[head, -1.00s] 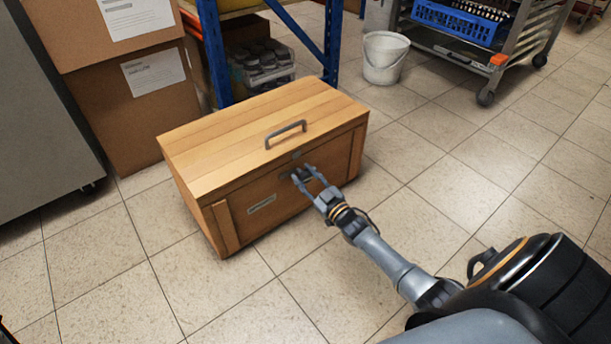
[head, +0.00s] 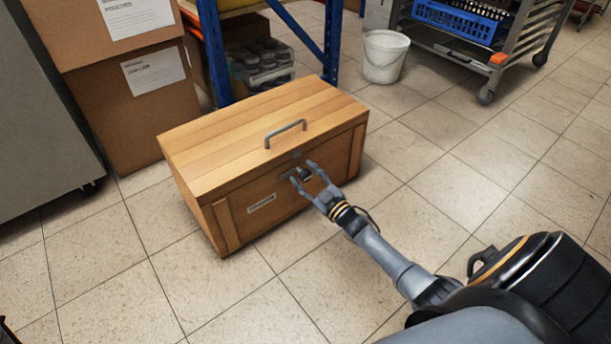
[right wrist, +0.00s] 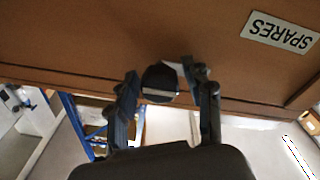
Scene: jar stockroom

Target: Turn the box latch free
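The wooden box (head: 235,150) stands on the floor with its lid down and a grey handle (head: 285,133) on top. Its dark latch knob (head: 304,174) is on the front face, below a small grey plate (head: 297,155) at the lid edge. My right gripper (head: 301,172) is at the latch with its fingers apart. In the right wrist view the knob (right wrist: 160,82) lies between the two spread fingers, with gaps at both sides. The latch's turn angle is hard to tell. My left gripper is not in view.
A SPARES label (right wrist: 279,33) is on the box front. Cardboard boxes (head: 165,110) and a blue rack (head: 213,50) stand behind. A white bucket (head: 384,62) and a wheeled trolley (head: 487,55) are at the back right. Floor in front is clear.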

